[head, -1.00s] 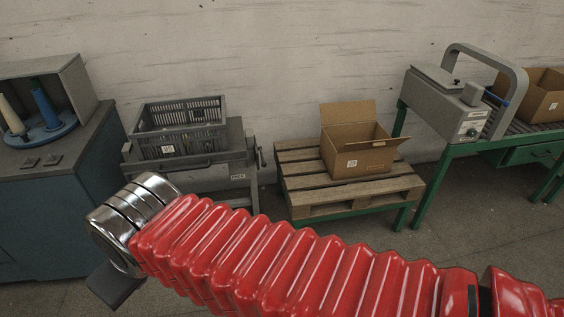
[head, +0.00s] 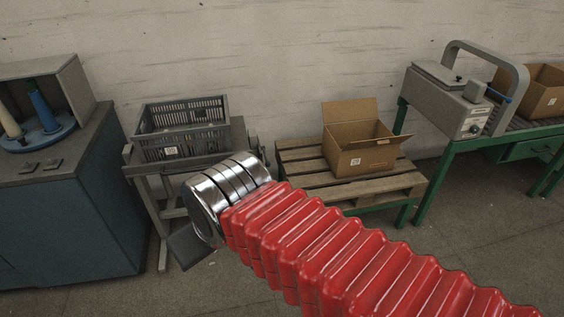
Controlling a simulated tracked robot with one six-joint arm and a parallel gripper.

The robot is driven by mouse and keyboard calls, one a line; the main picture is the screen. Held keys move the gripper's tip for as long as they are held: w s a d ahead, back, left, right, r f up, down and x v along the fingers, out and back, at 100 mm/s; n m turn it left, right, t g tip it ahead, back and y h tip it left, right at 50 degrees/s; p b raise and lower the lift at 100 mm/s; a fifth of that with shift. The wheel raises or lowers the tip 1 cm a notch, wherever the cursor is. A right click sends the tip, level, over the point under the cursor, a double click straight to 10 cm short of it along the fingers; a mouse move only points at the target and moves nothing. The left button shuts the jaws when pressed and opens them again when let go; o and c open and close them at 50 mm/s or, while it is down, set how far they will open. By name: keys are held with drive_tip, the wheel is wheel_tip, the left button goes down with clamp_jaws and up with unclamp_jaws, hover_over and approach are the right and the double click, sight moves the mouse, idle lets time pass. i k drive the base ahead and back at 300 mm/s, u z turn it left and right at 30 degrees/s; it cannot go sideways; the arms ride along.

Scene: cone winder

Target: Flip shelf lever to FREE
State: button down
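The grey shelf stand (head: 239,130) stands against the wall, left of the middle, with a dark grey crate (head: 185,132) on it. A small dark lever-like part (head: 254,143) shows at the stand's right end, just above my silver wrist. Its lower portion and the stand's front right are hidden behind my wrist, so I cannot read the lever's setting. My gripper (head: 193,247) shows only as a dark piece below the wrist, in front of the stand's lower frame. Its fingers cannot be made out, and nothing is seen held.
A blue-grey cabinet (head: 70,215) with yarn cones stands at the left. A wooden pallet (head: 300,152) on a green frame carries an open carton (head: 358,160) to the right. A taping machine (head: 445,98) stands farther right. Floor in front is open.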

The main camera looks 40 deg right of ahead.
sight(268, 164)
drive_tip(key=u, duration=0.05)
drive_tip(key=i, duration=1)
drive_tip(key=z, duration=0.1)
